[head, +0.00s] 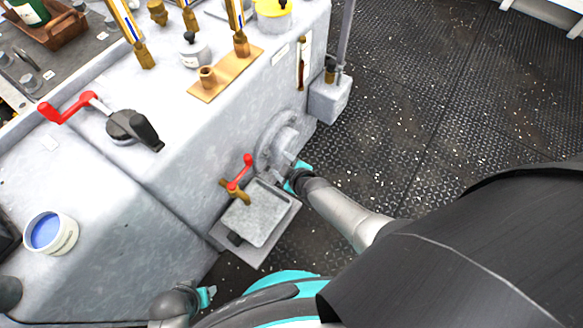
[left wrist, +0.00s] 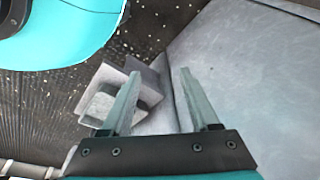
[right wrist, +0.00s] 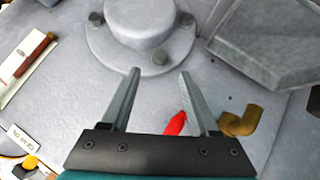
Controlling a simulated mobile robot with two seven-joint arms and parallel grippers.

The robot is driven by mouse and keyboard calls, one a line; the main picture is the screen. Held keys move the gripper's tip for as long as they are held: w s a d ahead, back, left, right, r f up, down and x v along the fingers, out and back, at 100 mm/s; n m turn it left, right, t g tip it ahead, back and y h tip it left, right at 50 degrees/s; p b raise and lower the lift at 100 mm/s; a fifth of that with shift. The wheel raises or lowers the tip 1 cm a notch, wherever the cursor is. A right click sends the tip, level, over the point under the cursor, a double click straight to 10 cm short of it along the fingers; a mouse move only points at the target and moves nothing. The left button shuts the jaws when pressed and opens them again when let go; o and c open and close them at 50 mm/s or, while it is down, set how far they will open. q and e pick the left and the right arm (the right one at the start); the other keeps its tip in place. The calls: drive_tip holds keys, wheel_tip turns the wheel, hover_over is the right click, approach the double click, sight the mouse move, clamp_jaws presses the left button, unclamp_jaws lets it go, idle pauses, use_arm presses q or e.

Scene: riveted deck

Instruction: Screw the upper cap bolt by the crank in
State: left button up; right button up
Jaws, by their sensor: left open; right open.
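The round grey cap flange (head: 272,150) sits on the side of the machine block, beside a red-handled crank (head: 240,175) on a brass fitting. The red crank handle (right wrist: 176,123) shows behind the fingers. My right gripper (right wrist: 160,72) is open and empty, facing the flange; its fingers are mostly hidden in the head view. My left gripper (left wrist: 160,73) is open and empty, low beside the block.
A grey tray (head: 257,215) juts out below the crank and also shows in the left wrist view (left wrist: 118,90). A larger red-handled lever (head: 70,106) and a white tub of blue stuff (head: 48,232) are on top of the block. The deck floor (head: 430,90) is clear.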

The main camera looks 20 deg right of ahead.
use_arm(q)
drive_tip(key=s+a+f+p, duration=0.4)
drive_tip(key=s+a+f, duration=0.1)
drive_tip(key=s, duration=0.2)
drive_tip(key=shift+s+a+f+p, duration=0.15)
drive_tip(key=shift+a+f+p, duration=0.15)
drive_tip(key=shift+a+p, duration=0.05)
use_arm(e)
drive_tip(key=v, duration=0.6)
drive_tip(key=shift+s+r, duration=0.2)
drive_tip(key=shift+s, duration=0.1)
drive_tip(key=shift+d, duration=0.1)
